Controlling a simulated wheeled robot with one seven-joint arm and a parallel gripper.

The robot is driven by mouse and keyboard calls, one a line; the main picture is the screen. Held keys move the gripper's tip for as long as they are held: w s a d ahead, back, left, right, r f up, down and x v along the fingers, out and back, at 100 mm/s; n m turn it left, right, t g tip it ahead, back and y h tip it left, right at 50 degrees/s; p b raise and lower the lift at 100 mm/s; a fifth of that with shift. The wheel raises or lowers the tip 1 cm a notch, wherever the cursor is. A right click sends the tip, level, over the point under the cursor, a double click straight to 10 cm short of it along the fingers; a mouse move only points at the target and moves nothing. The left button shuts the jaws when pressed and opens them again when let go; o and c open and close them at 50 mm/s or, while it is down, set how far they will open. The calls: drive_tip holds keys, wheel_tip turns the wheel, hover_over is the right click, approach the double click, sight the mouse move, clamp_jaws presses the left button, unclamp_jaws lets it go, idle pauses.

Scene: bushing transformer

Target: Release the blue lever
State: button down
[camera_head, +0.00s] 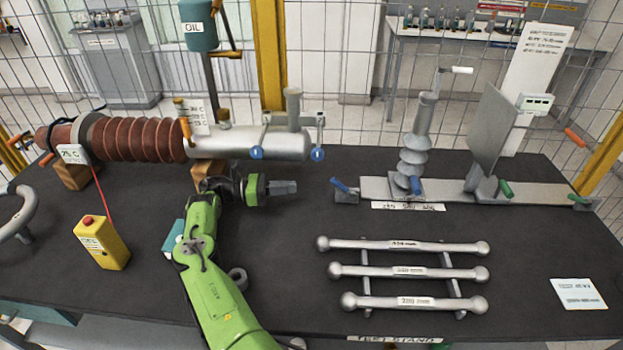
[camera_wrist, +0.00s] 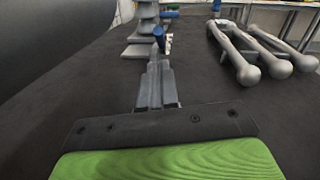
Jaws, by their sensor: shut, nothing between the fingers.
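A blue lever (camera_head: 340,185) sits on the left end of the grey test-stand rail (camera_head: 535,193). A second blue lever (camera_head: 415,184) is at the foot of the ribbed grey bushing (camera_head: 413,160). My gripper (camera_head: 296,187) is shut and empty, pointing right toward the rail's left end, with a gap between its tips and the nearer blue lever. In the wrist view the shut fingers (camera_wrist: 158,70) point at a blue lever (camera_wrist: 158,36) just beyond them. The fingers hide part of what lies under it.
A grey cylinder (camera_head: 250,142) with two blue-ended levers hangs behind my gripper. Three silver rods (camera_head: 415,271) lie front right, also in the wrist view (camera_wrist: 240,60). A yellow box (camera_head: 101,243) with a red button stands left.

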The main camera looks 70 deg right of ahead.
sight(333, 180)
drive_tip(key=x, duration=0.9)
drive_tip(key=shift+a, duration=0.1)
drive_tip(key=r+p, duration=0.2)
drive_tip(key=shift+s+p, duration=0.3)
drive_tip(key=shift+s, duration=0.05)
drive_tip(key=shift+s+r+p, duration=0.1)
drive_tip(key=shift+s+p, duration=0.2)
